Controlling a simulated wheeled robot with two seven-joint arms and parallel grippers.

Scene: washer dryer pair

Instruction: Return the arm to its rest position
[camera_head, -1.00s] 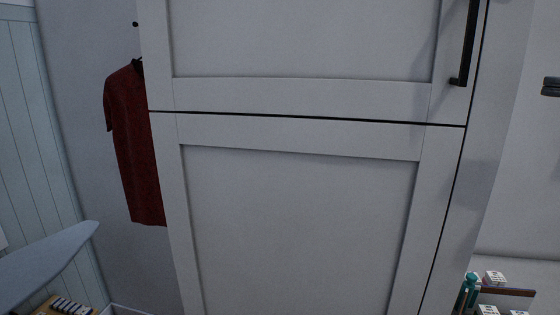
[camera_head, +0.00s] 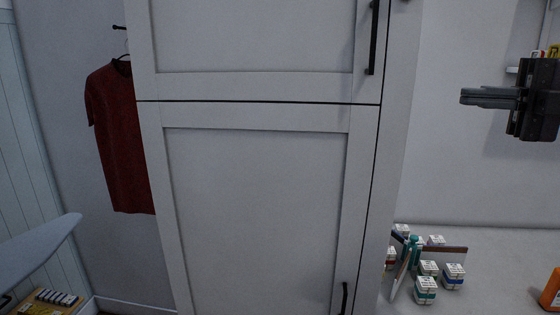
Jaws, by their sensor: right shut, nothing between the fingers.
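My right gripper (camera_head: 488,97) is at the right edge of the head view, raised in front of the pale wall and above the counter. Its fingers point left, lie together and hold nothing. The rest of my right arm is out of view. My left gripper does not show. The gripper is clear of the tall white cabinet (camera_head: 255,205) and touches nothing that I can see.
The cabinet has black handles (camera_head: 373,38). The white counter (camera_head: 480,290) at lower right bears several small boxes (camera_head: 425,290) and an orange item (camera_head: 551,290). A red shirt (camera_head: 122,140) hangs at left. An ironing board (camera_head: 40,250) stands at lower left.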

